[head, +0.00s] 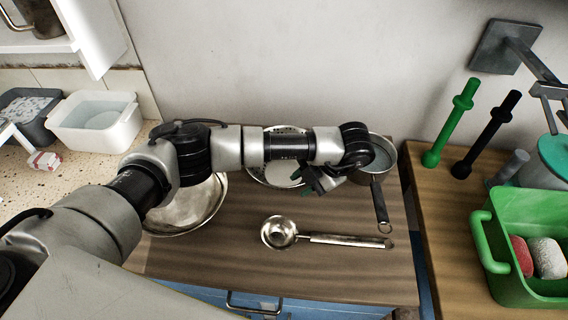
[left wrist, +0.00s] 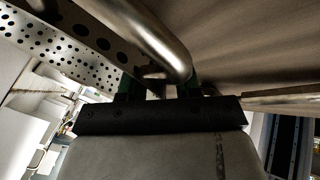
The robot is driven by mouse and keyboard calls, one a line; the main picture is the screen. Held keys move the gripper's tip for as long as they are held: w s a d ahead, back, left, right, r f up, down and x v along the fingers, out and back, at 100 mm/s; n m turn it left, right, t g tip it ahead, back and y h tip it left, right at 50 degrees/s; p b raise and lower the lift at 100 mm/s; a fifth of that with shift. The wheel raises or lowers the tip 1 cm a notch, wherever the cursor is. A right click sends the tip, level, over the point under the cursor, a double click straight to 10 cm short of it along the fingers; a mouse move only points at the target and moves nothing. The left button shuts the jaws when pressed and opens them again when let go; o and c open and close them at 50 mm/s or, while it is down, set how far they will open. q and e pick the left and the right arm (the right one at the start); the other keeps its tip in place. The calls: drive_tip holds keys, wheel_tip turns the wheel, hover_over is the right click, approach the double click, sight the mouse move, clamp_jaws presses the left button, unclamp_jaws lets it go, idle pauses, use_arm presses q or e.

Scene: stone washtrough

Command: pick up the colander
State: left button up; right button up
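The colander (head: 262,176) is a round, pale metal bowl with small holes, standing on the wooden counter. My left forearm and wrist cross over it in the head view and hide much of it. My left gripper (head: 302,184), with green fingertips, points down at the colander's right side. In the left wrist view the perforated wall of the colander (left wrist: 50,48) fills the upper left. Its curved, shiny handle reaches down to the left gripper's fingers (left wrist: 160,88), which stand apart. I see no firm grip on it. My right gripper is not in view.
A metal pan (head: 190,212) lies left of the colander, and a saucepan (head: 382,160) stands close on the right. A ladle (head: 340,238) lies in front. A green caddy (head: 525,285) stands farther right. Bare wood lies around the ladle.

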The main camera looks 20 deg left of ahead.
use_arm(q)
clamp_jaws()
drive_tip(key=shift+r, duration=0.1)
